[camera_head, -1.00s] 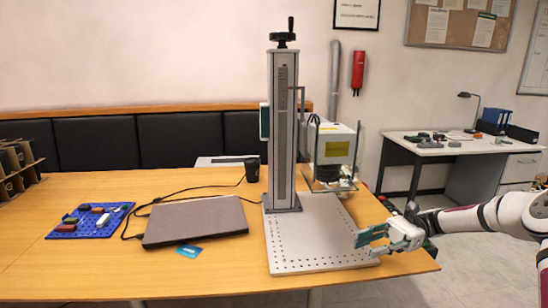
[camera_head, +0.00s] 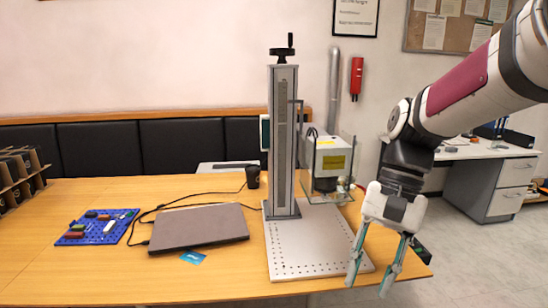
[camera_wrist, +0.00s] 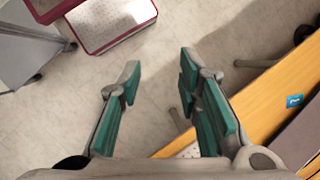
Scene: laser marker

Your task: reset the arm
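My gripper (camera_head: 375,268) hangs with its fingers pointing down at the right end of the wooden table, in front of the laser marker's perforated base plate (camera_head: 300,250). Its two teal-padded fingers are spread apart with nothing between them. In the wrist view my gripper (camera_wrist: 160,85) is also open, with bare floor between the fingertips. My arm comes in from the upper right, bent down at the wrist. The laser marker's column (camera_head: 283,140) stands upright on its plate, and its white head (camera_head: 330,160) is partly behind a clear shield.
A closed laptop (camera_head: 200,228), a blue card (camera_head: 193,257) and a blue board with bricks (camera_head: 98,228) lie on the wooden table (camera_head: 130,280). A black cup (camera_head: 252,176) stands behind. A second desk (camera_head: 480,150) is at the right. The floor at the lower right is clear.

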